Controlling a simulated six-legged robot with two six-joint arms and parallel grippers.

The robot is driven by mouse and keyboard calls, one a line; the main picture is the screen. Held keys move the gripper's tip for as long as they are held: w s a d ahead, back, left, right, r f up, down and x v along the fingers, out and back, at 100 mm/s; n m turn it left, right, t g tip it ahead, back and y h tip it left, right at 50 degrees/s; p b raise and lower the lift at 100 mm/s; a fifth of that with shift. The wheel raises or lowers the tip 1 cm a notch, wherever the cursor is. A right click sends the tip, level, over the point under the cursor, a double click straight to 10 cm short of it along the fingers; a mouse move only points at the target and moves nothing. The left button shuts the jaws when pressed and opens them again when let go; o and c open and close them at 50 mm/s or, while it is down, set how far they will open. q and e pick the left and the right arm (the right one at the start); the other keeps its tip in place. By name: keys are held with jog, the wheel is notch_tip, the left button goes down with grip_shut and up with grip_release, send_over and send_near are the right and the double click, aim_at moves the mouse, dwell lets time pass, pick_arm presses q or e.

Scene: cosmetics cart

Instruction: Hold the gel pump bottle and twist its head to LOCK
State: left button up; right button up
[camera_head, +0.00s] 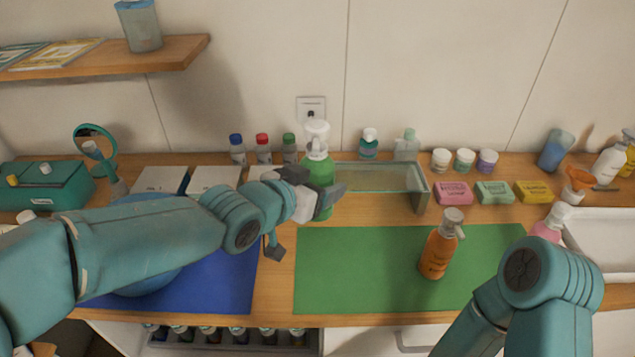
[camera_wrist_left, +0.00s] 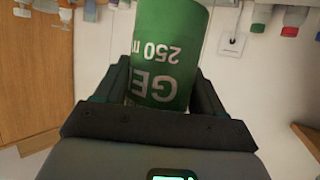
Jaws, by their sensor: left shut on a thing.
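The gel pump bottle (camera_head: 319,172) is green with a white pump head (camera_head: 317,134). It stands upright at the back of the counter, left of the glass tray. My left gripper (camera_head: 322,196) is shut on the bottle's body. In the left wrist view the green bottle (camera_wrist_left: 170,50) sits between the two dark fingers of the left gripper (camera_wrist_left: 165,88), with "GEL" and "250" lettering upside down. The head's nozzle direction and any lock mark are too small to tell. My right arm shows at the lower right, but its gripper is out of the picture.
An orange pump bottle (camera_head: 438,250) stands on the green mat (camera_head: 340,265). A glass tray (camera_head: 375,178) is right of the gel bottle. Small capped bottles (camera_head: 262,150) stand behind to the left. Soap boxes (camera_head: 494,192) and jars (camera_head: 464,160) line the back right. The green mat's left part is clear.

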pick_arm(q)
notch_tip(320, 180, down, 19)
jog(key=b, duration=1.7)
jog(key=shift+r, duration=0.15)
jog(key=shift+f+b, duration=0.25)
jog(key=shift+b, duration=0.15)
